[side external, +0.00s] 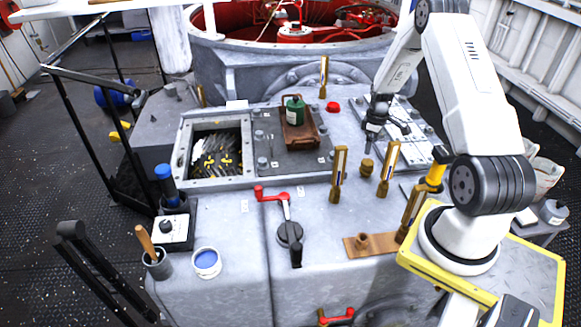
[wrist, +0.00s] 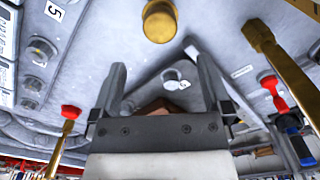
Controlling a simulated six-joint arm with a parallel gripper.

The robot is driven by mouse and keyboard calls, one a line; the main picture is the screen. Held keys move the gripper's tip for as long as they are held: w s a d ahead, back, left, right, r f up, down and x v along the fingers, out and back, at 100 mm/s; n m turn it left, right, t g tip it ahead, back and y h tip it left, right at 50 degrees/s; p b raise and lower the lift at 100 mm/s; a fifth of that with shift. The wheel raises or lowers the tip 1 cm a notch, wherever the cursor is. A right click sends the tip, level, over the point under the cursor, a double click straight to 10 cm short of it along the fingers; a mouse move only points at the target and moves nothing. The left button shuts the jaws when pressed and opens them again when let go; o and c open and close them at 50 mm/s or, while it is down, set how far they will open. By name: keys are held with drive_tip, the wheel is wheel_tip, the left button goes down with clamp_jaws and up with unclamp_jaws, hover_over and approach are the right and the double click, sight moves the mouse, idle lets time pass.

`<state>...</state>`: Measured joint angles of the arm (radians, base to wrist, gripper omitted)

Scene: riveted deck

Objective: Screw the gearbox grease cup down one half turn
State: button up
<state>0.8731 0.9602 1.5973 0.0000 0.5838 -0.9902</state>
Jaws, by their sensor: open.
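A short round brass cup (side external: 366,167), which looks like the grease cup, stands on the grey gearbox deck between two upright brass levers. In the wrist view a round brass cap (wrist: 160,22) shows at the top centre, beyond the fingertips; it appears to be the same cup. My gripper (side external: 386,130) is above and behind the cup in the side view, apart from it. In the wrist view my gripper (wrist: 157,62) has its two fingers spread wide with nothing held between them. The cup's thread and base are hard to make out.
Brass levers (side external: 338,175) (side external: 388,168) flank the cup closely. A brown plate with a small brass knob (side external: 362,240) lies in front. A red-handled crank (side external: 285,208), a bottle on a tray (side external: 300,138) and an open gear housing (side external: 215,150) are left.

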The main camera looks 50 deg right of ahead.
sight(368, 162)
drive_tip(key=shift+n, duration=2)
drive_tip(key=shift+f, duration=0.1)
drive_tip(key=shift+f, duration=3.8)
drive_tip(key=c, duration=1.3)
drive_tip(key=shift+m, duration=0.3)
drive_tip(key=shift+m, duration=2.1)
